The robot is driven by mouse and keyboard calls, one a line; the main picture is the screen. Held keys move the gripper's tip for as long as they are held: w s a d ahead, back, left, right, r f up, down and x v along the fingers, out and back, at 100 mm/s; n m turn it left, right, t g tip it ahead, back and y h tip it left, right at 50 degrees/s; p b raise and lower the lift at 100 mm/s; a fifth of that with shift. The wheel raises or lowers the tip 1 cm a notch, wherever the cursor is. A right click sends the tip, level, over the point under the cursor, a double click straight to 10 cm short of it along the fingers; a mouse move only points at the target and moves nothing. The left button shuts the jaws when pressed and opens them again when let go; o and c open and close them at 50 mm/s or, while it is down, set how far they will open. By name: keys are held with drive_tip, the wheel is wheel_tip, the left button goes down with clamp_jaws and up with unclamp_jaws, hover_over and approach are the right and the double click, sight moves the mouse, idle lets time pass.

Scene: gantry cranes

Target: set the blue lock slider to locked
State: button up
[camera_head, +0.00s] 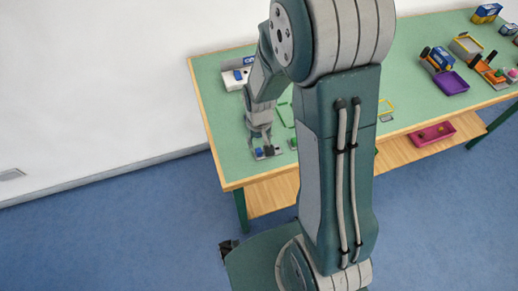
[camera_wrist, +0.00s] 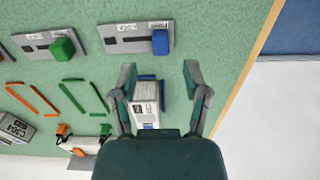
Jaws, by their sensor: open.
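The blue lock slider (camera_wrist: 160,42) is a blue block at the right end of the slot in its grey plate (camera_wrist: 125,46), in the wrist view. The dark slot runs to its left. In the head view the blue slider (camera_head: 268,150) is small, near the table's front left corner. My gripper (camera_wrist: 160,76) is open and empty above the table. In the wrist view the slider lies just beyond the fingertips, not between them. In the head view my gripper (camera_head: 262,136) is close to the plate. The labels on the plate are too small to read.
A green slider (camera_wrist: 62,48) on a similar plate stands to the left. A white-and-blue crane part (camera_wrist: 146,104) shows between and below the fingers, partly hidden. Orange strips (camera_wrist: 33,98) and green strips (camera_wrist: 84,96) lie left. The table's wooden edge (camera_wrist: 262,40) is at right.

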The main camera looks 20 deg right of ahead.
sight(259, 150)
wheel_tip(259, 150, down, 5)
drive_tip(key=shift+a, duration=0.1)
idle(0.3)
clamp_jaws()
